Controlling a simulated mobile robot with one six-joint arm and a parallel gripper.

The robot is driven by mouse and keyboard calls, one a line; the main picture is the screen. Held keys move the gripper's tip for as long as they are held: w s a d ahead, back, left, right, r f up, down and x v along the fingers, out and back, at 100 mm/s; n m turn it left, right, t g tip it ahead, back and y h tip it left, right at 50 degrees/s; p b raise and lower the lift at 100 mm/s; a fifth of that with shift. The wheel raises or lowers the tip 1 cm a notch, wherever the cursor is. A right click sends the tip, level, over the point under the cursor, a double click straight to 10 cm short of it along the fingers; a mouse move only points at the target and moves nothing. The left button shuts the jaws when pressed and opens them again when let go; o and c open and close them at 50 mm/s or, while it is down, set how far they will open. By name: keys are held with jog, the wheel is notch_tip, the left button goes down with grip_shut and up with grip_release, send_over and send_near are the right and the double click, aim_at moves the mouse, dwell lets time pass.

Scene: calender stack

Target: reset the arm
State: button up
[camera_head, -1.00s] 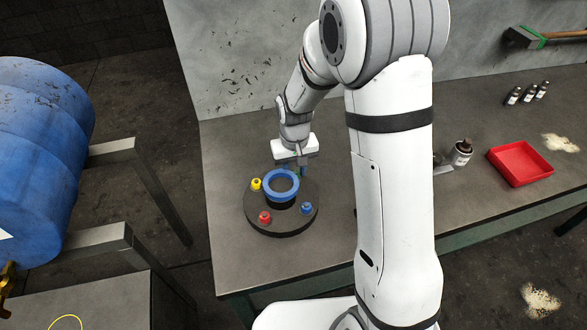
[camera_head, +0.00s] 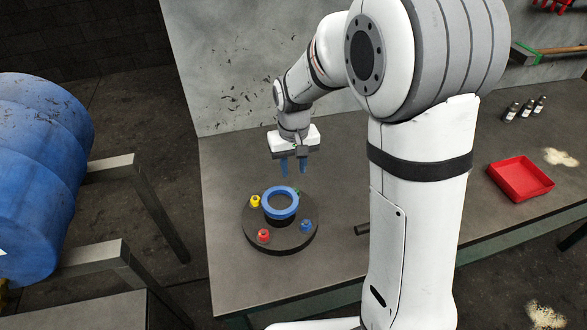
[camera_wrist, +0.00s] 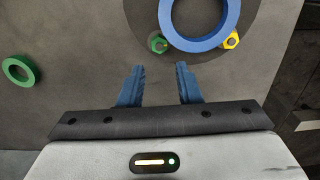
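My gripper (camera_head: 294,167) hangs above the back part of the bench, fingers pointing down. In the wrist view its two blue fingers (camera_wrist: 160,85) stand apart with nothing between them. A round dark base (camera_head: 290,238) sits on the bench below and in front of it. A blue ring (camera_head: 281,203) lies at the middle of the base. Around it are a yellow knob (camera_head: 255,201), a red knob (camera_head: 263,235), a blue knob (camera_head: 305,226) and a green knob (camera_wrist: 158,44). The gripper is clear of the ring and base.
A green ring (camera_wrist: 18,70) lies on the bench in the wrist view. A red tray (camera_head: 520,178) and several small bottles (camera_head: 525,110) stand at the right. A blue barrel (camera_head: 40,180) is at the left. My arm hides part of the bench.

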dwell(0.3)
jog(key=s+d+r+m+t, duration=0.1)
jog(key=s+d+r, duration=0.4)
jog(key=s, duration=0.5)
jog(key=s+d+r+m+t, duration=0.1)
jog(key=s+d+r+t, duration=0.1)
jog(key=s+d+r, duration=0.3)
jog(key=s+d, duration=0.1)
jog(key=s, duration=0.3)
jog(key=shift+s+r, duration=0.3)
jog(key=shift+s, duration=0.05)
